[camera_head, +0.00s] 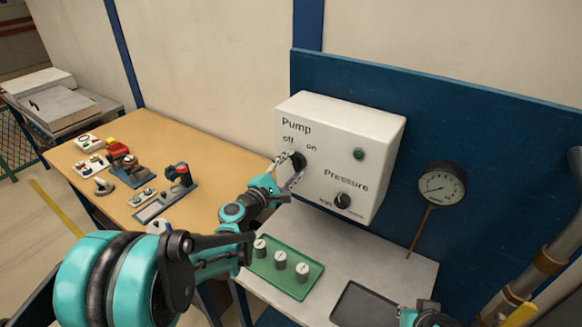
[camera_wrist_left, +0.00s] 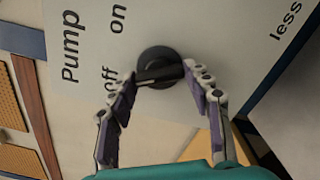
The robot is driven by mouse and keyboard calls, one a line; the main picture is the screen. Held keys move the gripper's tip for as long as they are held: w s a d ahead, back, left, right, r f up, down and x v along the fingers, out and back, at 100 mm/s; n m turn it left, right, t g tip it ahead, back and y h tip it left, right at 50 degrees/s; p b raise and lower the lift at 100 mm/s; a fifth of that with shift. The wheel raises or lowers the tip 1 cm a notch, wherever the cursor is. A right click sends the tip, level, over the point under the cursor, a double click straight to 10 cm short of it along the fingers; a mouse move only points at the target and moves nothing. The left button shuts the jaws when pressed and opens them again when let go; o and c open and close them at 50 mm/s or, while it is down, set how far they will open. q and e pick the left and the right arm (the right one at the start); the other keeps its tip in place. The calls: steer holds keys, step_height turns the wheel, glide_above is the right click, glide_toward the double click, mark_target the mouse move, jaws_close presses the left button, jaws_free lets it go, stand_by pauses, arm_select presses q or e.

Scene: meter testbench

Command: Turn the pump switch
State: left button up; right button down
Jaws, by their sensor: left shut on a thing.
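The pump switch (camera_head: 299,159) is a black round knob with a raised bar, on the front of the white control box (camera_head: 345,125) under the "off" and "on" labels. In the left wrist view, the knob (camera_wrist_left: 157,62) has its bar lying roughly toward "off". My left gripper (camera_head: 286,168) is at the switch. Its two fingers (camera_wrist_left: 160,85) are closed on the bar from both sides, also in the left wrist view. Of my right arm, only a teal and dark part (camera_head: 422,316) shows at the bottom edge; its fingers are hidden.
The box also bears a green light (camera_head: 358,154) and a pressure knob (camera_head: 343,200). A round gauge (camera_head: 441,187) stands to the right. Below lie a green tray (camera_head: 283,280) with three capped pieces and a dark tray (camera_head: 362,306). A wooden table (camera_head: 180,140) with small parts is at left.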

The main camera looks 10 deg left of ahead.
arm_select(q)
steer(key=shift+m, duration=0.4)
steer(key=m, duration=0.5)
steer(key=shift+m+b, duration=0.3)
steer(key=m, duration=0.5)
steer(key=shift+m, duration=0.3)
steer(key=o, duration=1.2)
steer(key=shift+c, duration=0.2)
steer(key=v, duration=1.2)
